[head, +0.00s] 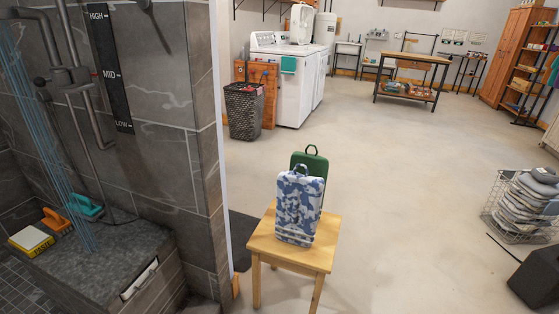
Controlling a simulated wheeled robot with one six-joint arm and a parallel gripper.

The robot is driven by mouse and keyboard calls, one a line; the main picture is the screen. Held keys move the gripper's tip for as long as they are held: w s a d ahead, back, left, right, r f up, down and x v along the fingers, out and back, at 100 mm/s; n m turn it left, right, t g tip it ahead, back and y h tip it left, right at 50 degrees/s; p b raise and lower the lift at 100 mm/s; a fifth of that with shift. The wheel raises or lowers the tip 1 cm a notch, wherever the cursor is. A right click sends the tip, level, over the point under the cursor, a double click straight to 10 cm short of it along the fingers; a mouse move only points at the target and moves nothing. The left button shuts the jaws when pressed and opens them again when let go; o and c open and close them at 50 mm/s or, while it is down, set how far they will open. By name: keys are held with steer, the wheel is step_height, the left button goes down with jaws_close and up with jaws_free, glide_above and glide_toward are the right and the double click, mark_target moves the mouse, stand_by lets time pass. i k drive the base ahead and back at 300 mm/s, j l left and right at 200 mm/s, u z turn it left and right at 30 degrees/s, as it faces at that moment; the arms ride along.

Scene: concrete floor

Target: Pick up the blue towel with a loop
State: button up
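A blue and white patterned towel (297,209) stands upright on a small wooden stool (273,243), with a small loop at its top edge. A green towel (318,163), also with a loop on top, stands right behind it and is partly hidden by it. I cannot tell whether the two touch. My gripper is not in view.
A grey tiled shower wall (173,110) rises close to the stool's left. A wire basket of folded towels (528,200) and a dark block (538,275) stand at right. Behind are a dark hamper (244,112) and white washers (293,92). Open floor lies between.

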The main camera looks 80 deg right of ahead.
mark_target(299, 197)
steer(key=l+z, duration=0.15)
steer(key=z, duration=0.25)
steer(key=l+z, duration=0.15)
steer(key=z, duration=0.25)
steer(key=l+z, duration=0.15)
steer(key=z, duration=0.2)
steer(key=i+l+z, duration=0.1)
steer(key=z, duration=0.3)
steer(key=i+l, duration=0.1)
steer(key=l, duration=0.15)
